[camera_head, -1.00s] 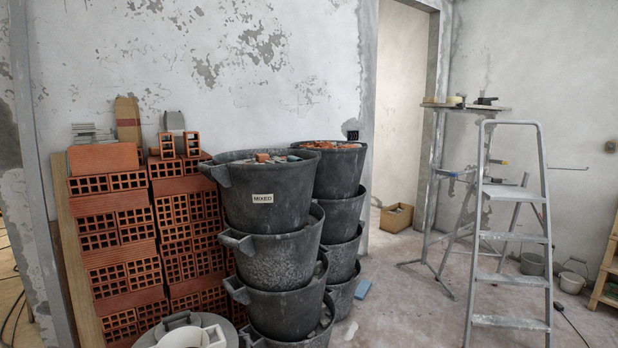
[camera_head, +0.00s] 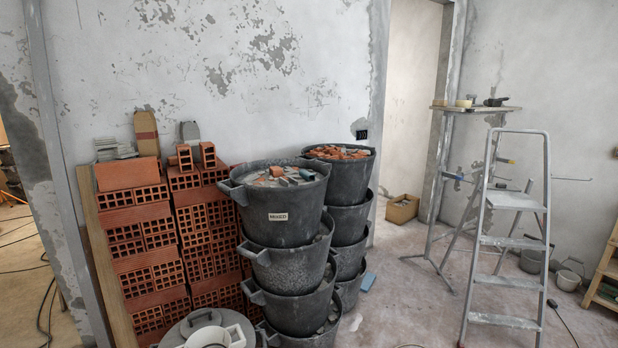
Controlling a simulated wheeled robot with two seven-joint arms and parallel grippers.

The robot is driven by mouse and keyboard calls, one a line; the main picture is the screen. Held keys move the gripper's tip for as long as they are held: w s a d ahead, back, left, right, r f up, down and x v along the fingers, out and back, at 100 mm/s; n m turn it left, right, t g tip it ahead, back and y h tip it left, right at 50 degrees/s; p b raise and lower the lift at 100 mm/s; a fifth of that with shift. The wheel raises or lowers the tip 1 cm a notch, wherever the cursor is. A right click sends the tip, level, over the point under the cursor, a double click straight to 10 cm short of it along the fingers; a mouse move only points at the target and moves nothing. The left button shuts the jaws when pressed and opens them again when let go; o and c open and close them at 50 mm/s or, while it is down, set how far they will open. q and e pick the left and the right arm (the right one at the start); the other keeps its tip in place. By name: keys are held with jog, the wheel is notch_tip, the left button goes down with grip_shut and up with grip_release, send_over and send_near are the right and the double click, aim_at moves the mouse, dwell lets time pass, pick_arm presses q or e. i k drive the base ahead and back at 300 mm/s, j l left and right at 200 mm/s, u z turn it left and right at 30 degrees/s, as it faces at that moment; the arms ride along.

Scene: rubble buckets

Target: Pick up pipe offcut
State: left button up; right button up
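I cannot tell for sure that the white piece is a pipe. Neither of my grippers is in view.
Two stacks of black buckets stand right of the lid, the front one labelled MIXED (camera_head: 283,227) and filled with rubble. Hollow red bricks (camera_head: 135,240) are piled behind. A stepladder (camera_head: 512,240) stands at right, with open floor (camera_head: 410,290) between.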

aim_at(304, 174)
jog(key=i+l+u, duration=0.1)
jog(key=i+l, duration=0.3)
jog(key=i+l+u, duration=0.1)
jog(key=i+l, duration=0.8)
jog(key=i+l+u, duration=0.15)
jog(key=i+l, duration=0.25)
jog(key=i+l+u, duration=0.1)
jog(key=i+l, duration=0.3)
jog(key=l, duration=0.2)
jog(key=i+l+u, duration=0.1)
jog(key=i+l, duration=0.3)
jog(key=l, duration=0.15)
